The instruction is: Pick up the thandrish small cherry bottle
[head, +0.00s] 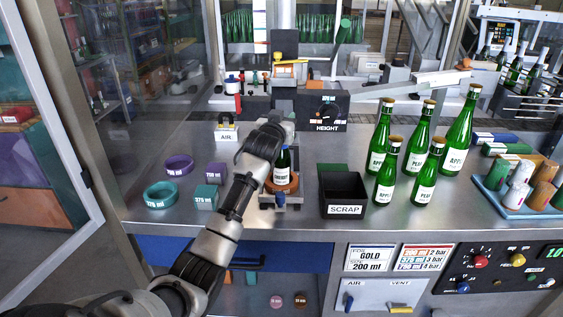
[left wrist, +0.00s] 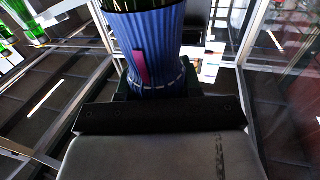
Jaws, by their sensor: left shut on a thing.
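A small dark bottle (head: 282,172) with a white label and a blue foil neck stands upright over the round orange-brown seat of a small station (head: 293,199) on the steel counter. Its label is too small to read. My left gripper (head: 279,150) is at the bottle's neck, its fingers mostly hidden by my own wrist. In the left wrist view the gripper (left wrist: 150,98) is shut on the blue foil neck (left wrist: 148,45), which is pleated with a pink tab. I cannot tell whether the bottle touches the seat. My right gripper is not in view.
Several green bottles (head: 424,185), some labelled apple or pear, stand right of a black scrap bin (head: 344,209). Teal and purple rings (head: 161,195) lie at left. A blue tray (head: 506,203) of capsules is at far right. The height unit (head: 325,112) stands behind.

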